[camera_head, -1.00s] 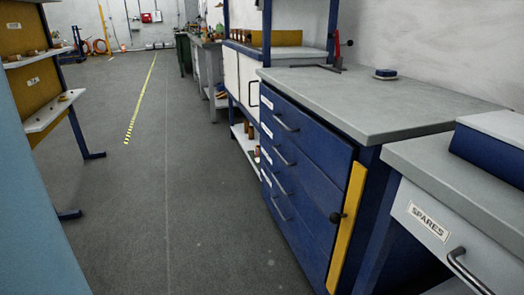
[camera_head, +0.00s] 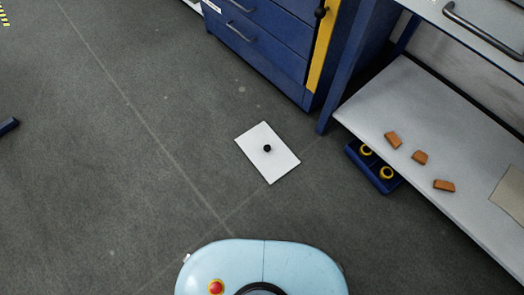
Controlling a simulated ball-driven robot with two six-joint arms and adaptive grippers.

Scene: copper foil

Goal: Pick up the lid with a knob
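A flat white rectangular lid (camera_head: 262,168) lies on the dark grey floor, in the middle of the head view. A small round black knob (camera_head: 267,148) stands up near its centre. The lid lies in front of my light blue base, apart from it, and a little out from the corner of the blue drawer cabinet. Neither of my grippers shows in the head view.
A blue drawer cabinet (camera_head: 270,42) with a yellow strip stands behind the lid. To the right, a low white shelf (camera_head: 440,120) carries several orange-brown blocks. A blue tray (camera_head: 385,184) with yellow rings sits under its edge.

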